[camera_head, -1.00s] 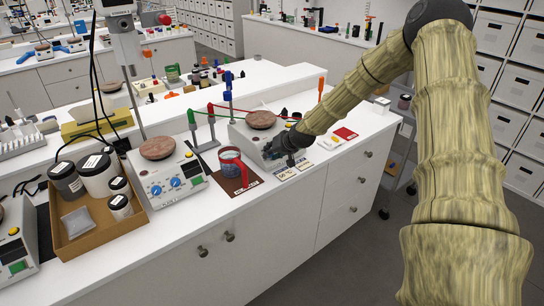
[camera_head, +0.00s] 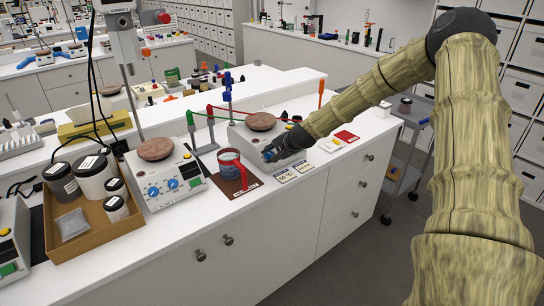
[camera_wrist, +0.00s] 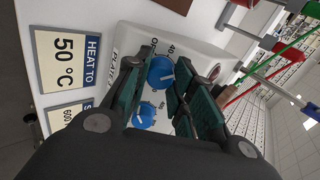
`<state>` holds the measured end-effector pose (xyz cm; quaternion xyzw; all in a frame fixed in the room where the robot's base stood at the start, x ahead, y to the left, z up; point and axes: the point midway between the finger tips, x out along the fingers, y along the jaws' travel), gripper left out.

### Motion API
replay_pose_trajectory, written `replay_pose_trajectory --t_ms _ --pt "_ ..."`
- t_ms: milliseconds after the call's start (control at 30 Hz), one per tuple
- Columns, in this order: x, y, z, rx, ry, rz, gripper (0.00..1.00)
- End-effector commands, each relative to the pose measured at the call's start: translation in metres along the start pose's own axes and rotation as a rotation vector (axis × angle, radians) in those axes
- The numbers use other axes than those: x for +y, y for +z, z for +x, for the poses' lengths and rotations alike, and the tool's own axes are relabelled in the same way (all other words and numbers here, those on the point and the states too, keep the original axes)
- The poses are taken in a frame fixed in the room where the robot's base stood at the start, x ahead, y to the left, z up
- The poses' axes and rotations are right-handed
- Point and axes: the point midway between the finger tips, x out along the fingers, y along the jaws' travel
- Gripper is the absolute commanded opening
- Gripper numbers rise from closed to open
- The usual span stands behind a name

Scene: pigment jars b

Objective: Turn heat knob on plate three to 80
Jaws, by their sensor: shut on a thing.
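The right-hand hot plate (camera_head: 247,140) has a round brown top (camera_head: 260,121) and a pale body. In the wrist view its panel (camera_wrist: 195,42) shows a blue knob (camera_wrist: 160,72) with a white pointer line and a scale where "OFF" and "40" can be read. A second blue knob (camera_wrist: 145,117) sits lower, partly behind the fingers. The plate's number is hidden. My gripper (camera_wrist: 155,78) is shut on the upper blue knob, one finger on each side. In the head view my gripper (camera_head: 284,150) is at the plate's front panel.
A card reading "HEAT TO 50 °C" (camera_wrist: 68,60) lies before the plate, beside a partly cut-off second card (camera_wrist: 66,118). Another hot plate (camera_head: 165,185) and a jar tray (camera_head: 98,226) are further left.

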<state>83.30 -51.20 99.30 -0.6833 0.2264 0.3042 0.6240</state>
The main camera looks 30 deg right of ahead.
Motion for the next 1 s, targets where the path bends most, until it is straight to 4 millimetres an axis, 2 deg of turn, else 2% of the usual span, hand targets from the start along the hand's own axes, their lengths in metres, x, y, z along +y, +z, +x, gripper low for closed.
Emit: replay_pose_trajectory --t_ms 1000 --pt "0.0022 -0.0007 0.0011 0.001 -0.013 0.968 0.01"
